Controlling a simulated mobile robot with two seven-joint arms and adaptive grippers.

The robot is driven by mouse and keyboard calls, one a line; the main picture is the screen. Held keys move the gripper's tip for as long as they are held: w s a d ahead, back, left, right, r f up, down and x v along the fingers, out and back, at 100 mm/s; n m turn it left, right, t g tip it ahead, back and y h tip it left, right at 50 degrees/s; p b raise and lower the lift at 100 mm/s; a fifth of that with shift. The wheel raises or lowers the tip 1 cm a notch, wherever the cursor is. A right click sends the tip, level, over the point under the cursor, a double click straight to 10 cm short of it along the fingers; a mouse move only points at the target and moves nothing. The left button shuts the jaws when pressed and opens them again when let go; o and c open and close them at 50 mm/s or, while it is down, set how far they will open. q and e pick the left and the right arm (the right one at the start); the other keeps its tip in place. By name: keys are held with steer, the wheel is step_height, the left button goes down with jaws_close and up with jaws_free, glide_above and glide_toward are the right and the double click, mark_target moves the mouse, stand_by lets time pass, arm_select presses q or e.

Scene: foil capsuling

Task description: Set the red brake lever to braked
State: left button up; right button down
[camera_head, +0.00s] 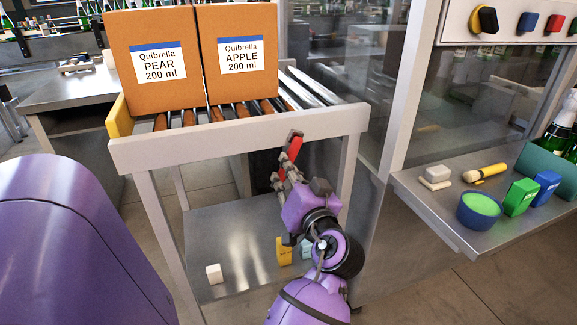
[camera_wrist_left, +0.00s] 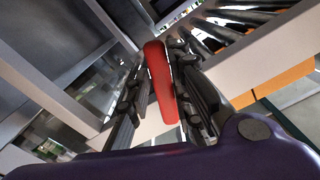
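The red brake lever (camera_head: 292,150) is at the front of the roller conveyor, near the right end of its front rail, and is partly hidden by my left gripper. My left gripper (camera_head: 280,170) is at the lever, reaching up from below. In the left wrist view, the red lever (camera_wrist_left: 161,85) lies lengthwise between the two dark fingers (camera_wrist_left: 160,75), one on each side. The fingers are close to the lever, but whether they press on it is not clear. My right gripper is in neither view.
Two cardboard boxes, PEAR (camera_head: 155,65) and APPLE (camera_head: 238,55), stand on the conveyor (camera_head: 240,142). A lower shelf (camera_head: 225,235) holds a white cube (camera_head: 214,273) and a yellow item (camera_head: 284,251). A steel side shelf (camera_head: 430,205) at right holds a bowl (camera_head: 480,209) and a brush (camera_head: 485,173).

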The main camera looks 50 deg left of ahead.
arm_select(q)
steer(key=o, duration=0.3)
steer(key=v, duration=1.2)
stand_by(0.3)
